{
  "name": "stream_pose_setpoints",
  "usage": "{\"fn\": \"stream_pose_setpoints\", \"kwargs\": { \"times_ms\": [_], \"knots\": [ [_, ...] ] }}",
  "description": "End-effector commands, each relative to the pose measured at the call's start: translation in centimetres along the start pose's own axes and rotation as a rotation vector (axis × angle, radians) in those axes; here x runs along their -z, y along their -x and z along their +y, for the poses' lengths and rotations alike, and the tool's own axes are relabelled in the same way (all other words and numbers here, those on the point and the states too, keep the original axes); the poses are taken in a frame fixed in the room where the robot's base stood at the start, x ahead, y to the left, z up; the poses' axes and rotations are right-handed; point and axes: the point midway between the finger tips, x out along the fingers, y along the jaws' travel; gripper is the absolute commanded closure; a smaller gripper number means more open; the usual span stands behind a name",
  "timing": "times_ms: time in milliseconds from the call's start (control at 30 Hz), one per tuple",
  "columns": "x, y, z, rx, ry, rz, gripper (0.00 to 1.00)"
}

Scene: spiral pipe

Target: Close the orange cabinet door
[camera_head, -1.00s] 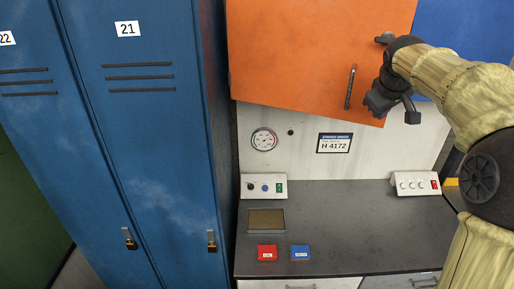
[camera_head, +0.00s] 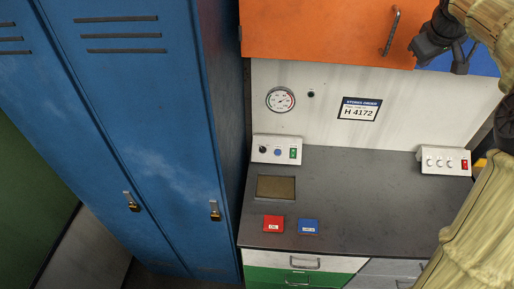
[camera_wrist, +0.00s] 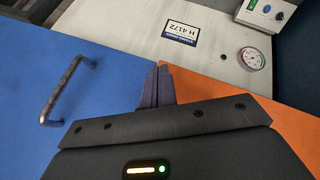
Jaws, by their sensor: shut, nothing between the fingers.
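The orange cabinet door (camera_head: 320,30) is at the top of the head view, with a dark bar handle (camera_head: 391,31) near its right edge. It looks about flush with the blue door (camera_head: 470,62) beside it; I cannot tell whether it is fully shut. My gripper (camera_head: 428,48) is at the orange door's lower right corner, shut and empty. In the wrist view the orange door (camera_wrist: 225,96) is at right and my gripper (camera_wrist: 157,88) has its fingers over the seam with the blue door; contact is unclear. The orange handle is hidden there.
Blue lockers (camera_head: 130,120) stand at left. Below the doors are a pale panel with a gauge (camera_head: 280,100) and a grey counter (camera_head: 370,200) with red (camera_head: 273,223) and blue (camera_head: 308,227) boxes. The blue door has a handle (camera_wrist: 66,91).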

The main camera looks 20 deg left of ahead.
Motion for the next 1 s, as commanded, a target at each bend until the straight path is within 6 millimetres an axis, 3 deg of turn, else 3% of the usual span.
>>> {"fn": "stream_pose_setpoints", "kwargs": {
  "times_ms": [667, 1000],
  "knots": [
    [0.1, 0.1, -0.3, 0.001, 0.003, 0.002, 1.00],
    [-2.3, 1.5, -1.0, 0.000, 0.004, 0.004, 1.00]
  ]
}}
